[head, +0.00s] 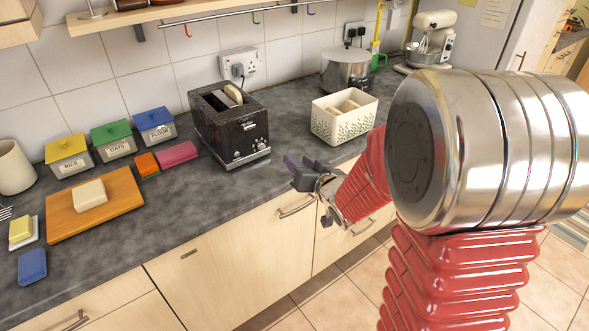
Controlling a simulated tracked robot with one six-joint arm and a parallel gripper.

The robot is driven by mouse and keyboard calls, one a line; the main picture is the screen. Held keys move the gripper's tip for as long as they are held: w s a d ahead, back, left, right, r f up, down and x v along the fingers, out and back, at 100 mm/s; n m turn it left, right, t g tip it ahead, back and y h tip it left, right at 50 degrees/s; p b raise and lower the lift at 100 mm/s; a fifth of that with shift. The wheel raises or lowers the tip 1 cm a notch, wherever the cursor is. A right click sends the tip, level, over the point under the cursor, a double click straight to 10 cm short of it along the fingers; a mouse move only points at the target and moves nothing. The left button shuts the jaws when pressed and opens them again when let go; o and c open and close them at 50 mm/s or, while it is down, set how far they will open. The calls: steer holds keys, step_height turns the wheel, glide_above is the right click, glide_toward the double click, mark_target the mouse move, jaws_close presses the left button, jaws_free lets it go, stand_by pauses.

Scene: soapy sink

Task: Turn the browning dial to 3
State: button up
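A black toaster (229,122) stands on the dark worktop against the tiled wall, with bread (234,94) showing in a slot. Small silvery controls (250,150) sit low on its front face. The browning dial cannot be told for sure among them, and its numbers are too small to read. My gripper (293,167) is to the right of and in front of the toaster, near the worktop's front edge. Its dark fingers look spread apart with nothing between them. It is clear of the toaster.
A white bread bin (343,128) stands right of the toaster, with a metal pot (346,72) behind. A pink block (177,153), an orange-and-green sponge (146,165) and lidded canisters (112,143) are to the left. A wooden board (120,208) lies farther left. The worktop before the toaster is clear.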

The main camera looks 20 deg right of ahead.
steer(key=s+d+r+g+h, duration=0.1)
steer(key=s+r+g+h, duration=0.4)
steer(key=s, duration=0.6)
steer(key=s+a+r+n+g+y, duration=0.1)
steer(key=s+a+g, duration=0.1)
steer(key=s, duration=0.8)
steer(key=s+a+r+n+g+y, duration=0.1)
steer(key=s+a+g+y, duration=0.1)
steer(key=s, duration=0.8)
steer(key=shift+a, duration=0.9)
steer(key=shift+r, duration=0.1)
steer(key=shift+c, duration=0.9)
steer(key=shift+a, duration=0.15)
